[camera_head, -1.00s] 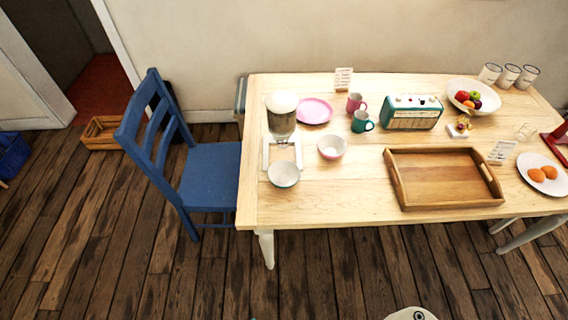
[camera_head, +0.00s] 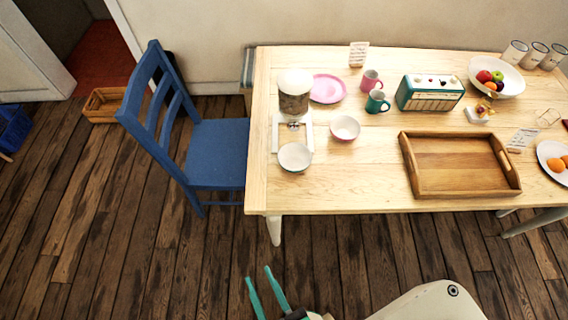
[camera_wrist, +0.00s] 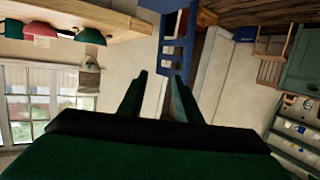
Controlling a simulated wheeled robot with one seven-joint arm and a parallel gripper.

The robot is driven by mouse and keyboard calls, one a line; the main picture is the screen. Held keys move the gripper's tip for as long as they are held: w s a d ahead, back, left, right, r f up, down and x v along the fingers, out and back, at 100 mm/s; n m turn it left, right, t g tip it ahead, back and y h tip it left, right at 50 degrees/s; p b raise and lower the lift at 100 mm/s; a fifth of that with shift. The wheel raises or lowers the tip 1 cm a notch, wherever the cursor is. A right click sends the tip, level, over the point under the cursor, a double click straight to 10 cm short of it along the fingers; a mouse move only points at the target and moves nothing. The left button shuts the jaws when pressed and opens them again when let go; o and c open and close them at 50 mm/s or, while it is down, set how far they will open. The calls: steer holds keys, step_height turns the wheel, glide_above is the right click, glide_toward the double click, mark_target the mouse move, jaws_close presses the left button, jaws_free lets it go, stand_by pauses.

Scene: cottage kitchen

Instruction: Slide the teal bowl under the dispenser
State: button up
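The dispenser (camera_head: 294,97) stands near the table's left end, with a pale top, a dark-filled jar and a white base. The teal bowl (camera_head: 294,157) stands just in front of its base; from above mostly its pale inside shows. In the tilted, upside-down wrist view, its teal outside (camera_wrist: 90,36) shows at the table edge. My gripper (camera_head: 259,274) is low in front of the table, below and apart from the bowl. Its two teal fingers are spread with nothing between them; the gap also shows in the wrist view (camera_wrist: 157,78).
A pink bowl (camera_head: 344,128) stands right of the dispenser, with a pink plate (camera_head: 327,89) behind. Mugs, a teal radio (camera_head: 430,93) and a wooden tray (camera_head: 461,165) are farther right. A blue chair (camera_head: 216,153) stands at the table's left end. The floor in front is clear.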

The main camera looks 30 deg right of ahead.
steer(key=w+d+r+h, duration=0.2)
steer(key=w+d, duration=0.5)
steer(key=w, duration=0.3)
steer(key=w+d+r+h, duration=0.1)
steer(key=w+d+h, duration=0.1)
steer(key=w+d, duration=0.65)
steer(key=w+d+r+m+g+h, duration=0.5)
steer(key=w+d+r+m+h, duration=0.4)
steer(key=w+d+r+m, duration=0.35)
steer(key=s+a+f+m+g+y, duration=0.5)
steer(key=a+f+m+g+y, duration=0.2)
steer(key=a+f+m+g, duration=0.1)
step_height(320, 180, down, 4)
steer(key=shift+s+a+r+m+y, duration=0.3)
steer(key=shift+a+m+y, duration=0.1)
steer(key=shift+a+m, duration=0.5)
steer(key=shift+d, duration=0.1)
steer(key=shift+f, duration=0.15)
